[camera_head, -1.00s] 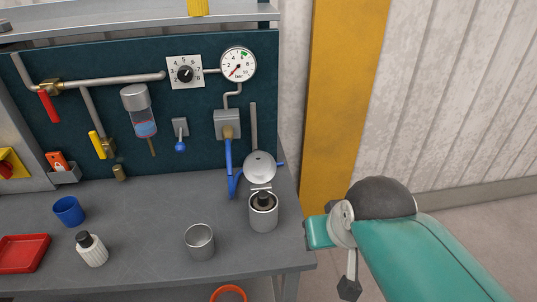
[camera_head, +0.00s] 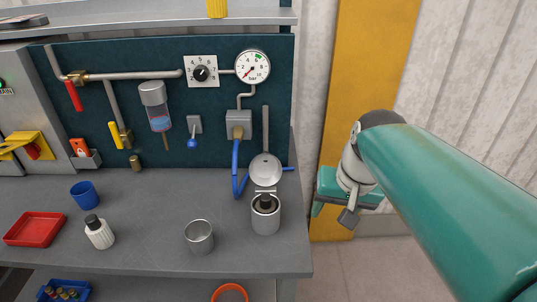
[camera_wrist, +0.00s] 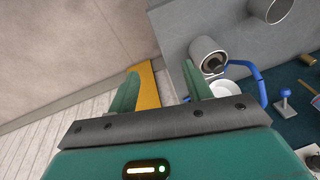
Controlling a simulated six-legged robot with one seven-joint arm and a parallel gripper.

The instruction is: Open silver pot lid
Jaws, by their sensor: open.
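The silver pot (camera_head: 265,219) stands upright near the right end of the grey bench. Its top shows a dark round piece inside a pale rim. A round silver disc (camera_head: 265,170) is just behind it, with a long upright bar above; I cannot tell whether this disc is the pot's lid. The pot also shows in the wrist view (camera_wrist: 207,47), above and right of the fingers. My gripper (camera_wrist: 160,75) is open and empty, apart from the pot. In the head view my gripper (camera_head: 322,198) is right of the bench, partly hidden by my arm.
A silver cup (camera_head: 199,238) stands left of the pot. A blue hose (camera_head: 236,172) hangs close behind the pot on the left. A white bottle (camera_head: 99,232), blue cup (camera_head: 84,194) and red tray (camera_head: 34,229) are farther left. A yellow post (camera_head: 366,75) stands right of the bench.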

